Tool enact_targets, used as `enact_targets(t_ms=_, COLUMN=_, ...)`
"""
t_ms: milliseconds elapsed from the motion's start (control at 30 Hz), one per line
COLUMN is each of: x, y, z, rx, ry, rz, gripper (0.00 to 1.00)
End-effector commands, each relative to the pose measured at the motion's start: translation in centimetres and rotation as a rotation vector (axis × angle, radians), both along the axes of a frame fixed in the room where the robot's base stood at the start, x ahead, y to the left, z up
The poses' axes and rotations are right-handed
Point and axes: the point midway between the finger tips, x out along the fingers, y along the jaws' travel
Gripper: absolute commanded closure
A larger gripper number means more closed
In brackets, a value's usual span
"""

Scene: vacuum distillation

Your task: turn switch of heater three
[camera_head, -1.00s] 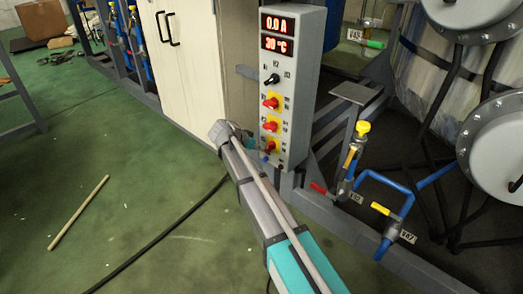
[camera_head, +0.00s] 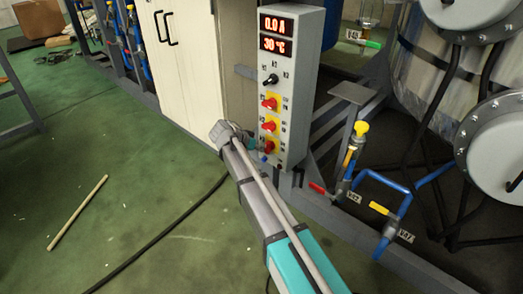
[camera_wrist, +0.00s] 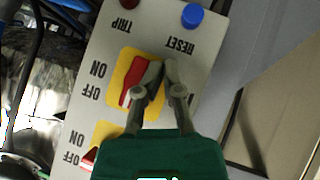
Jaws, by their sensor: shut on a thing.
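The grey control panel (camera_head: 293,80) stands at the centre of the head view, with three red switches on yellow plates. The lowest switch (camera_head: 269,147) is beside my gripper (camera_head: 250,144). In the wrist view the panel is upside down, and this red switch (camera_wrist: 134,84) sits slightly tilted on its yellow plate, with ON and OFF beside it. My gripper's fingers (camera_wrist: 161,72) are nearly together at the switch and shut on it; the fingers partly cover its right side. The middle switch (camera_head: 269,126) and upper switch (camera_head: 269,104) are free.
A black knob (camera_head: 271,80) is above the switches; displays read 0.0 A and 30 °C. A blue RESET button (camera_wrist: 192,16) lies near the fingers. A white cabinet (camera_head: 185,70) is left, and blue pipes with valves (camera_head: 388,205) are right. Open green floor lies left.

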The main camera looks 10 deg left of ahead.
Motion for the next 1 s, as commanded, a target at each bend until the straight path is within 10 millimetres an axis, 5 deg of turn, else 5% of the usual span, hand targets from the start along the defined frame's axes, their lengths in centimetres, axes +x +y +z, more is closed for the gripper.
enact_targets(t_ms=200, x=-0.5, y=-0.9, z=0.2, rx=-0.014, ry=0.004, rz=-0.017, gripper=1.0)
enact_targets(t_ms=467, x=0.3, y=0.2, z=0.0, rx=-0.011, ry=0.003, rz=-0.016, gripper=1.0)
enact_targets(t_ms=700, x=1.8, y=3.3, z=-0.2, rx=-0.005, ry=0.002, rz=-0.007, gripper=1.0)
enact_targets(t_ms=1000, x=0.4, y=8.6, z=-0.2, rx=-0.003, ry=0.001, rz=-0.003, gripper=1.0)
